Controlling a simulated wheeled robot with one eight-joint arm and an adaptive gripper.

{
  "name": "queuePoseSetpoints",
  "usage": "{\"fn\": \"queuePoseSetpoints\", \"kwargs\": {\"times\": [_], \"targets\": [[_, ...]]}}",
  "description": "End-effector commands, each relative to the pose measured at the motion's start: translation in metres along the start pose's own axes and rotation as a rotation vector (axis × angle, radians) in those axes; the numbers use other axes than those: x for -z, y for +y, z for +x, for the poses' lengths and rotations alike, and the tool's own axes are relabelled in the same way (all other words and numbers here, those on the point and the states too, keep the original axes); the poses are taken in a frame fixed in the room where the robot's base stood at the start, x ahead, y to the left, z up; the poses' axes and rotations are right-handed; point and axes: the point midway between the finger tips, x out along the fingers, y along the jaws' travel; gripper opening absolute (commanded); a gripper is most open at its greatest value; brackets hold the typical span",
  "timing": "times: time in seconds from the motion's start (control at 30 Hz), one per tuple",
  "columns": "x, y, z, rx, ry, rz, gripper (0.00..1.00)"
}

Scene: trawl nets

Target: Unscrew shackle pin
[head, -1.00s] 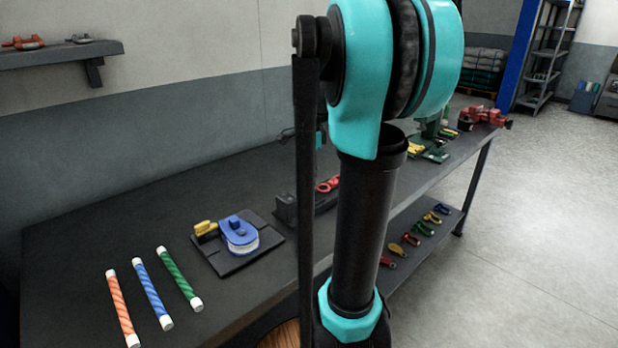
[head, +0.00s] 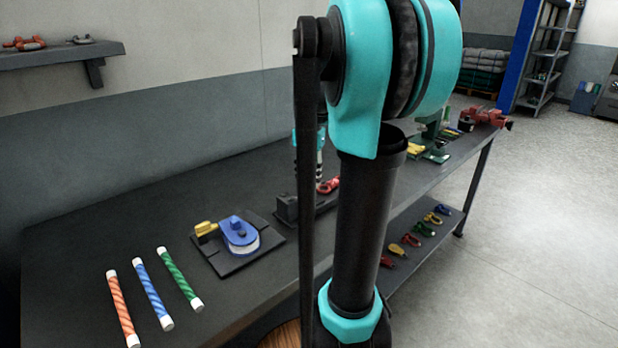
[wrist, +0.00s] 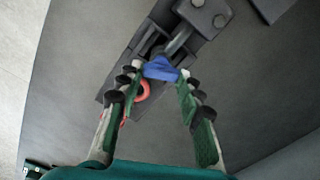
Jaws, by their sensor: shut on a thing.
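My gripper (wrist: 162,85) shows large in the wrist view, its two fingers closed around a small blue piece (wrist: 160,68), which looks like the pin's head. A grey rod (wrist: 180,42) runs from beside the blue piece towards a grey block (wrist: 204,14). Part of a red shackle (wrist: 143,91) shows beside the left finger. In the head view my gripper (head: 308,165) is partly hidden behind my arm, over the dark fixture (head: 287,209). The red shackle (head: 328,185) shows right of it. The pin's thread is not visible.
A blue-and-white device on a dark plate (head: 232,268) and orange, blue and green rope pieces (head: 182,279) lie on the bench left of the fixture. A red vise (head: 483,118) stands at the far end. Several small shackles (head: 411,240) lie on the lower shelf.

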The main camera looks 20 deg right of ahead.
Motion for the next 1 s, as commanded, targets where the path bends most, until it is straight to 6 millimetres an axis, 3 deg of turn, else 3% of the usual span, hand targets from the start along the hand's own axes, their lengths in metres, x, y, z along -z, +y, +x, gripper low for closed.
{"fn": "queuePoseSetpoints", "kwargs": {"times": [1.0], "targets": [[-0.0027,-0.0028,0.0011,0.0,-0.002,-0.963,0.07]]}}
